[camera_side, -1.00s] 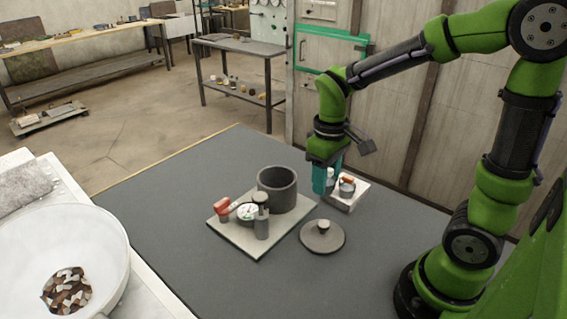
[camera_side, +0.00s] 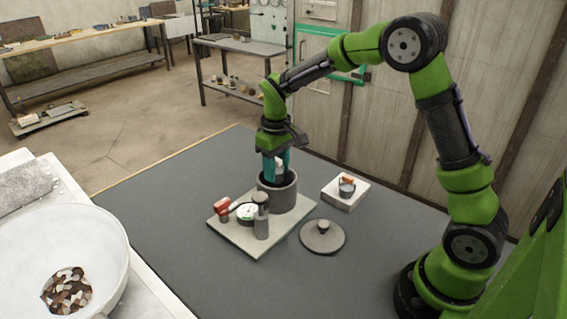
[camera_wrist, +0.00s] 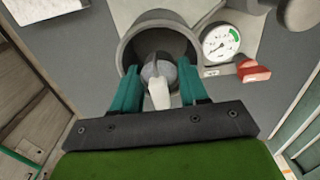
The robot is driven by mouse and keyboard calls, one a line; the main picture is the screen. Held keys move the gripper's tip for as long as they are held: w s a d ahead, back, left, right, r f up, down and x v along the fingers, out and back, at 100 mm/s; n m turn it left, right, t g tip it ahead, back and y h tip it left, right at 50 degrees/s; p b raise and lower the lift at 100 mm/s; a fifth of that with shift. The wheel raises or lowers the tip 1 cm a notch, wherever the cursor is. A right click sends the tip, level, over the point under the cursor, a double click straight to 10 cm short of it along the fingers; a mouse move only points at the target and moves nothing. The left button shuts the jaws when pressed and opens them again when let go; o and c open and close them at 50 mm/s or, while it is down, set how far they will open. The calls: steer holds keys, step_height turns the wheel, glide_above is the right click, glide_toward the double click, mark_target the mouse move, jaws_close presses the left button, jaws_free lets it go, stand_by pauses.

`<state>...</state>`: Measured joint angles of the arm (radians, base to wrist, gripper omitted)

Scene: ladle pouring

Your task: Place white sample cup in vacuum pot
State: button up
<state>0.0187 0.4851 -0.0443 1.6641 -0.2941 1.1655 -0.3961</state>
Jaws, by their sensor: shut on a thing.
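My gripper (camera_side: 276,168) points down at the mouth of the dark grey vacuum pot (camera_side: 286,197), its teal fingertips at or just inside the rim. In the wrist view the teal fingers (camera_wrist: 163,88) are closed around the white sample cup (camera_wrist: 159,92), and the open pot (camera_wrist: 127,52) lies around and beyond it.
The pot stands on a light plate (camera_side: 232,239) with a gauge (camera_side: 246,212), a red-handled valve (camera_side: 222,208) and a grey cylinder (camera_side: 261,224). A round knobbed lid (camera_side: 322,239) lies right of it. A white block (camera_side: 345,193) holds a small metal vessel (camera_side: 347,186).

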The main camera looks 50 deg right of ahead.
steer(key=shift+f, duration=0.2)
steer(key=shift+f, duration=0.5)
steer(key=o, duration=0.8)
